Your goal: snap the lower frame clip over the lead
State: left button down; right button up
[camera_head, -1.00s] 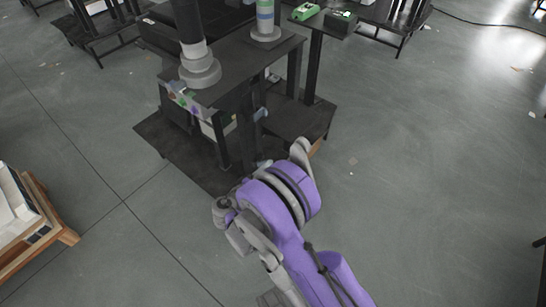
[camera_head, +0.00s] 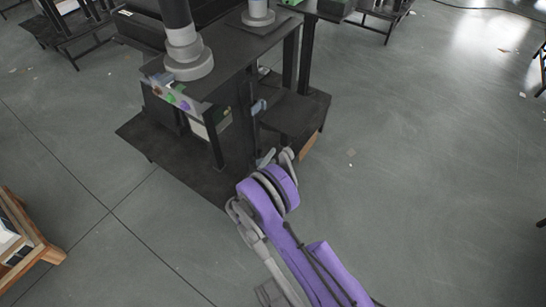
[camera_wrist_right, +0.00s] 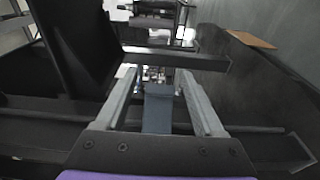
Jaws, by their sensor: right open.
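My right gripper (camera_head: 272,157) is low beside the dark column stand (camera_head: 228,120) in the head view, partly hidden by its own wrist. In the right wrist view its two grey fingers (camera_wrist_right: 161,76) are apart. A blue-grey flat piece (camera_wrist_right: 158,110), possibly the lower frame clip, shows between the fingers; I cannot tell whether they touch it. A small light-blue clip-like part (camera_head: 258,106) sits higher on the stand's side. I cannot make out the lead. My left gripper is not in view.
A dark bar (camera_wrist_right: 175,59) crosses in front of the fingers in the right wrist view. The stand has a dark base plate (camera_head: 165,150) and a tabletop bearing a grey robot base (camera_head: 188,62). A wooden rack (camera_head: 40,245) stands at left.

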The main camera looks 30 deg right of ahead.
jog(key=shift+x, duration=1.1)
grip_shut()
